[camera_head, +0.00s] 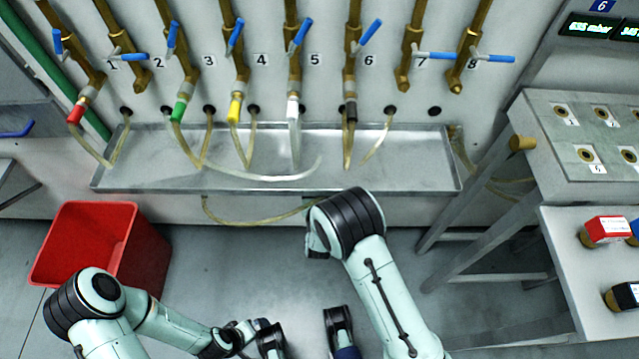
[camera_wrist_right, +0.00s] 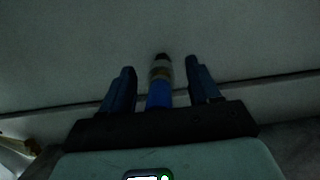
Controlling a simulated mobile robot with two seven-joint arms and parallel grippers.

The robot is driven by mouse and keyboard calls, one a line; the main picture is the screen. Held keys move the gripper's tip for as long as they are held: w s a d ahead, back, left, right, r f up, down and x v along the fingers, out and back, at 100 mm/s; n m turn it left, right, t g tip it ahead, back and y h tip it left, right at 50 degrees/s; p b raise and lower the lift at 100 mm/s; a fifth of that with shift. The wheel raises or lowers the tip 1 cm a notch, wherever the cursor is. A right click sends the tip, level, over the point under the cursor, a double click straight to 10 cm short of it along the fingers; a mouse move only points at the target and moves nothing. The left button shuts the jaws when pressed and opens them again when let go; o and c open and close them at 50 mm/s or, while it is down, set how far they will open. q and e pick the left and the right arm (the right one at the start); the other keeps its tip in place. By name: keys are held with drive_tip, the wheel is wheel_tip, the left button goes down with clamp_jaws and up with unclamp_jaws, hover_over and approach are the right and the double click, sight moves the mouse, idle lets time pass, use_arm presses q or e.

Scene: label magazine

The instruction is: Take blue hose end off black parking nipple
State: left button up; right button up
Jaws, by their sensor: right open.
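In the right wrist view a blue cylindrical piece (camera_wrist_right: 159,95), which looks like the blue hose end, lies between the fingers of my right gripper (camera_wrist_right: 160,80). A pale and brownish band and a dark tip (camera_wrist_right: 162,57) are in line beyond it; I cannot tell whether the dark tip is the black nipple. The fingers are open, one on each side, with gaps to the blue piece. In the head view my right gripper (camera_head: 338,328) is at the bottom edge, partly cut off. My left gripper (camera_head: 268,338) is to its left; its fingers are unclear.
Brass pipes with blue-handled valves line the wall above a metal trough (camera_head: 420,172). Coloured hose ends, such as a red one (camera_head: 76,113) and a green one (camera_head: 179,110), hang there. A red bin (camera_head: 85,240) stands at left; a bench (camera_head: 590,255) with blocks is at right.

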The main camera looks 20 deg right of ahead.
clamp_jaws()
drive_tip(key=shift+f+p+v, duration=0.25)
drive_tip(key=shift+p+v, duration=0.05)
drive_tip(key=shift+v, duration=0.95)
drive_tip(key=shift+f+p+v, duration=0.2)
drive_tip(key=shift+p+v, duration=0.05)
drive_tip(key=shift+v, duration=0.95)
drive_tip(key=shift+s, duration=0.1)
